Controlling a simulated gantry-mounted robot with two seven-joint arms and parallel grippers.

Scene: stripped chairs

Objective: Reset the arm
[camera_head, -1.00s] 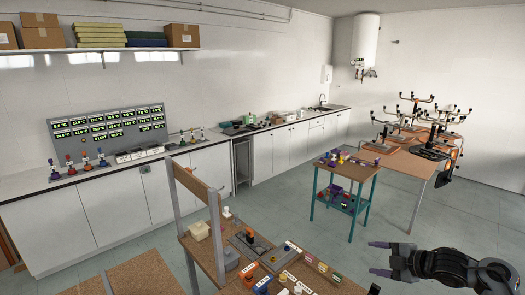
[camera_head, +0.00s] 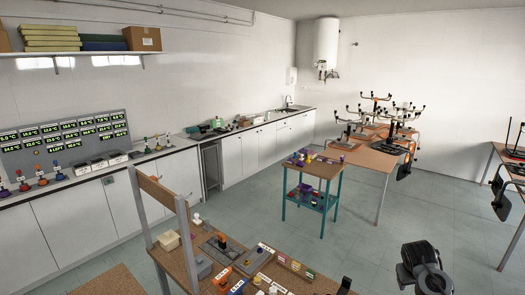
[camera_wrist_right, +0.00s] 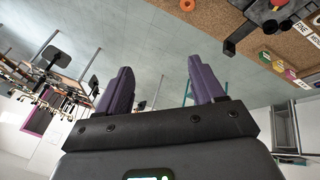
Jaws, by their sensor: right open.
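My right arm (camera_head: 424,268) shows dark at the lower right of the head view, above the floor and right of the near workbench. Its fingers cannot be made out clearly there. In the right wrist view my right gripper (camera_wrist_right: 161,85) has its two purple fingers spread wide, with nothing between them. Floor and furniture show beyond the fingers. My left gripper is in neither view.
The near workbench (camera_head: 214,272) holds boxes and small parts. A teal-legged cart (camera_head: 314,202) stands behind it. Stripped chairs stand on a wooden table (camera_head: 369,158); another table (camera_head: 508,191) is at the right edge. The floor (camera_head: 440,205) between is clear.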

